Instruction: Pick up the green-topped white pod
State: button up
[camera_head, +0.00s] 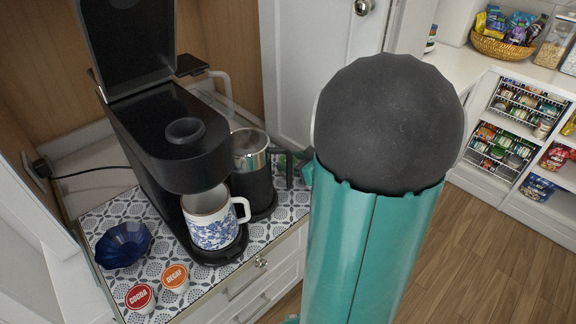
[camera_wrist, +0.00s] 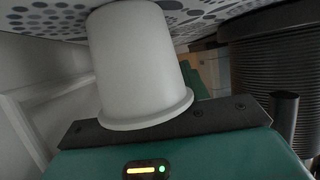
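A plain white pod (camera_wrist: 140,65) fills the middle of the wrist view, close to the camera, with its wide rim toward the bottom of the picture. The face of its lid is turned away, so its colour is hidden. My gripper (camera_head: 288,165) is at the right edge of the patterned mat, beside the dark metal-topped container, mostly hidden behind my teal arm. In the wrist view, a dark bar of my gripper lies just below the pod's rim. The fingers are not clear there, and I cannot tell whether they touch the pod. No green-topped pod shows in the head view.
The coffee machine (camera_head: 155,125) stands open-lidded, with a blue-patterned mug (camera_head: 208,222) under it. The dark container (camera_head: 250,182) stands close beside my gripper. A blue bowl (camera_head: 122,246), a red cocoa pod (camera_head: 140,297) and an orange decaf pod (camera_head: 175,278) sit at the front left.

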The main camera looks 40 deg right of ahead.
jog(key=shift+c, duration=1.1)
jog(key=shift+r, duration=0.8)
notch_tip(320, 180, up, 6)
jog(key=s+d, duration=0.3)
jog(key=s, duration=1.4)
jog(key=shift+s+f, duration=0.3)
jog(key=shift+s, duration=0.1)
jog(key=shift+s, duration=0.1)
